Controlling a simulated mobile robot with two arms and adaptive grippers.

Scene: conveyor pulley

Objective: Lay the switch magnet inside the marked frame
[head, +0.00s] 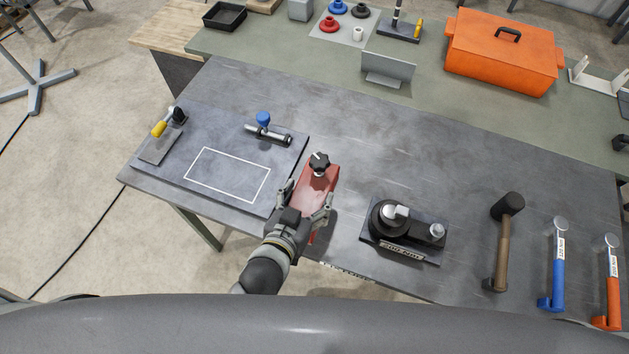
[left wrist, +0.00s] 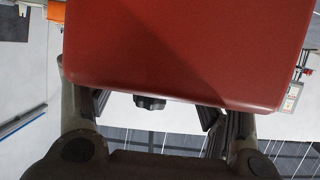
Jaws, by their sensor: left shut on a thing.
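The switch magnet, a red block (head: 318,190) with a black knob (head: 319,161) at its far end, is at the middle of the dark table. My left gripper (head: 306,199) is shut on it, with a finger at each side. In the left wrist view the red block (left wrist: 185,50) fills the upper middle between the fingers (left wrist: 158,125). Whether it touches the table is unclear. The marked frame (head: 228,175) is a white rectangle on a grey plate (head: 165,183), to the left of the block. The frame is empty. My right gripper is not in view.
A blue-knobbed metal device (head: 267,131) lies on the plate beyond the frame. A yellow-and-black switch piece (head: 166,125) stands at the plate's left. A black device (head: 405,232), a mallet (head: 505,235) and blue (head: 558,270) and orange (head: 612,285) tools are to the right.

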